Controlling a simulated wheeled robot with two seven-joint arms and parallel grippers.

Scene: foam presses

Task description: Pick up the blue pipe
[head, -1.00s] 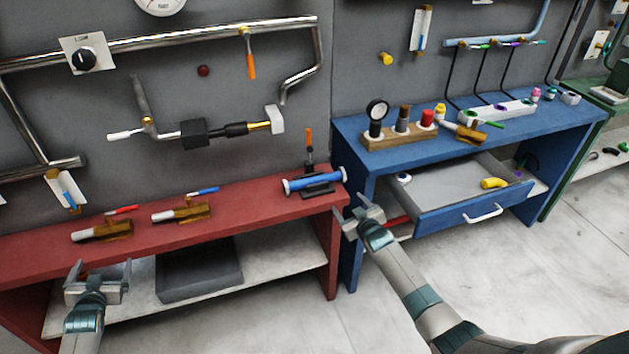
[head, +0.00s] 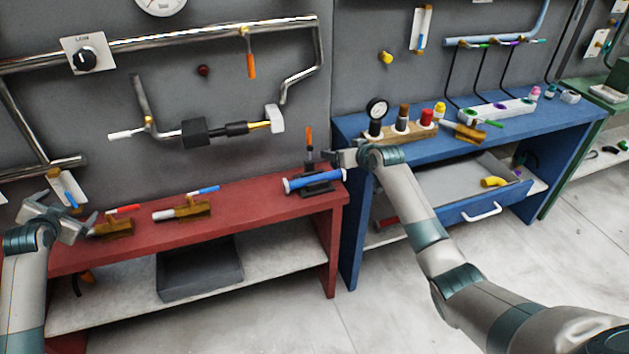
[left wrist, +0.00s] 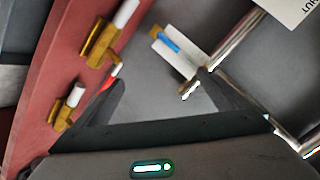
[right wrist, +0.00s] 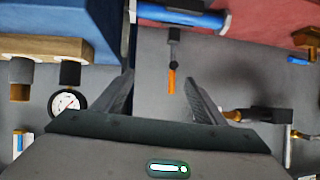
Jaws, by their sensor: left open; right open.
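The blue pipe (head: 310,181) lies across a dark clamp stand (head: 318,188) at the right end of the red bench. It has pale ends, and the stand has an orange handle (head: 309,138). The pipe also shows at the top of the right wrist view (right wrist: 180,16), beyond the fingertips. My right gripper (head: 343,157) is open and empty, just above and beside the pipe's right end. In its wrist view (right wrist: 158,85) the orange handle is between and beyond the fingers. My left gripper (head: 70,212) is open and empty by the red-handled valve at the bench's left.
Brass valves with red (head: 122,210) and blue (head: 203,190) handles lie on the red bench (head: 258,195). The blue bench (head: 560,120) carries a wooden block with a gauge (head: 377,108). Its open drawer (head: 470,207) holds a yellow elbow. Pipes run along the wall behind.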

